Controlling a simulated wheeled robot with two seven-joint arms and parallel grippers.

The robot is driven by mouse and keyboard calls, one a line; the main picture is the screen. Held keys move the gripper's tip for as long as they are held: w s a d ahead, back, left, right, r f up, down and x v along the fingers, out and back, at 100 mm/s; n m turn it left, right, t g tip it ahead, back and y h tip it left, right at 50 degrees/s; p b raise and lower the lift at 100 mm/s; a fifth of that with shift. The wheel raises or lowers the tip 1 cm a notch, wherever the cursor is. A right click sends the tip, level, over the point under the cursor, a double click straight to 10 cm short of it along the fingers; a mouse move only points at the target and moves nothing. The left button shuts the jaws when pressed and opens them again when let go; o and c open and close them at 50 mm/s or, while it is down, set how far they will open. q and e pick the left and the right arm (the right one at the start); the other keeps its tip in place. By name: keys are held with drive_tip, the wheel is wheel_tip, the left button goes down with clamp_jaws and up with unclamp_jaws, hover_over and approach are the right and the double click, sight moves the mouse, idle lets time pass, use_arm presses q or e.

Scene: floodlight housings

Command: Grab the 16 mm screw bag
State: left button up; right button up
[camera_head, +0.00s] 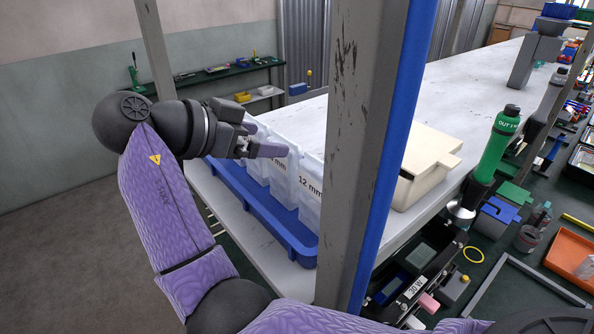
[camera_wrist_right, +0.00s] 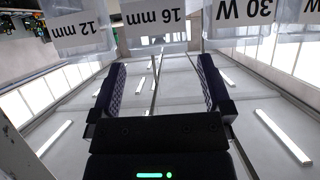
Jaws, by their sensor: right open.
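The 16 mm bag (camera_wrist_right: 155,36) is pale, with a printed label that appears upside down at the top of the right wrist view. In the head view, the bag beside the 12 mm one (camera_head: 283,185) has its label partly covered by a finger. My right gripper (camera_head: 268,138) is at the upper part of the row of bags. In the wrist view its fingers (camera_wrist_right: 163,72) are apart with nothing between them, and the 16 mm bag is roughly centred beyond the tips. I cannot tell whether a finger touches a bag. My left gripper is not in view.
The bags stand in a blue tray (camera_head: 238,200) at the edge of a white table (camera_head: 470,85). The 12 mm bag (camera_head: 310,190) and the 30 W bag (camera_wrist_right: 240,22) flank the 16 mm one. A grey post (camera_head: 360,130) stands in front, and a beige box (camera_head: 428,165) is right of it.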

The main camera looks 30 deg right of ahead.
sight(292, 145)
drive_tip(key=p+x, duration=0.2)
drive_tip(key=x, duration=0.4)
drive_tip(key=shift+d+f+p, duration=0.3)
drive_tip(key=shift+p, duration=0.05)
drive_tip(key=shift+d+f, duration=0.1)
drive_tip(key=shift+f, duration=0.05)
drive_tip(key=shift+c, duration=0.3)
clamp_jaws()
